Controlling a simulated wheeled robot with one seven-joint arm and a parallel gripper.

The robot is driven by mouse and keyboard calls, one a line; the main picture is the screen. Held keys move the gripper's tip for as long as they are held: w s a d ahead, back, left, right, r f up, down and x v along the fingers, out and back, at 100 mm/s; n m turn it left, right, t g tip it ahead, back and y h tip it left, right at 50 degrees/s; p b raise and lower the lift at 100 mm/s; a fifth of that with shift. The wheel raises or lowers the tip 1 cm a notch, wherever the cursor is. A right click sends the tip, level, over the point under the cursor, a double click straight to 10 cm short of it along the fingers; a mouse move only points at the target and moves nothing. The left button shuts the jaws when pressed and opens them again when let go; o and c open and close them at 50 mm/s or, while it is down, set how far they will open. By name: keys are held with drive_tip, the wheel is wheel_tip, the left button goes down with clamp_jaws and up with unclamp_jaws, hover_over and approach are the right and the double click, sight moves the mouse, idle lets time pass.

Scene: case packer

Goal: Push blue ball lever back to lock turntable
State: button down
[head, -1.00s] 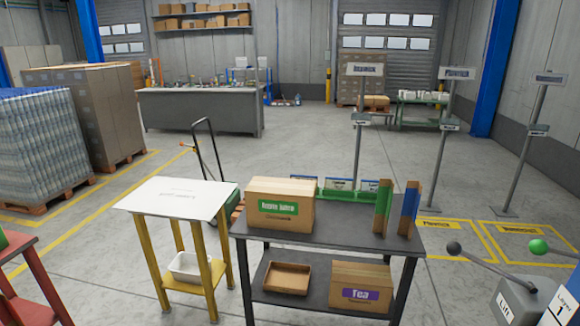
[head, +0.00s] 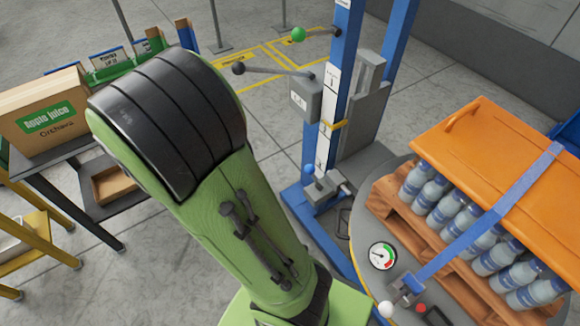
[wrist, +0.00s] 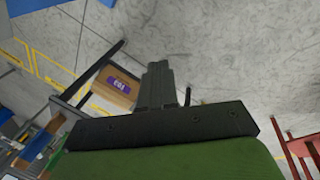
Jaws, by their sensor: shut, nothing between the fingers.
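The blue ball lever (head: 309,169) stands low at the foot of the blue mast, on a small grey block beside the turntable. The grey round turntable (head: 362,238) carries a wooden pallet of bottles under an orange cover. My green arm fills the middle of the head view, left of the lever, and hides part of the floor. My gripper (wrist: 158,66) shows only in the wrist view, its dark fingers shut together and empty.
A black-ball lever (head: 238,68) and a green-ball lever (head: 298,34) stick out left from the blue mast (head: 343,75). A white-ball lever (head: 386,309) and a gauge (head: 382,256) sit at the turntable's front edge.

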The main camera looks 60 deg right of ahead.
drive_tip(key=s+d+f+n+g+h+b, duration=0.1)
drive_tip(key=s+d+f+n+h, duration=0.2)
drive_tip(key=d+f+n, duration=0.3)
drive_tip(key=s+d+f+n+g+h+b, duration=0.1)
drive_tip(key=s+d+f+n+h, duration=0.2)
drive_tip(key=d+f+n+h, duration=0.3)
drive_tip(key=d+f+n, duration=0.1)
drive_tip(key=d+f, duration=0.4)
drive_tip(key=d, duration=0.2)
drive_tip(key=shift+g+b, duration=0.3)
drive_tip(key=shift+s+f, duration=0.1)
drive_tip(key=d+r+b+x, duration=0.1)
drive_tip(key=r+b+x, duration=0.1)
drive_tip(key=x, duration=1.1)
drive_tip(key=shift+d+b, duration=0.3)
drive_tip(key=shift+b, duration=0.25)
drive_tip(key=shift+s, duration=0.15)
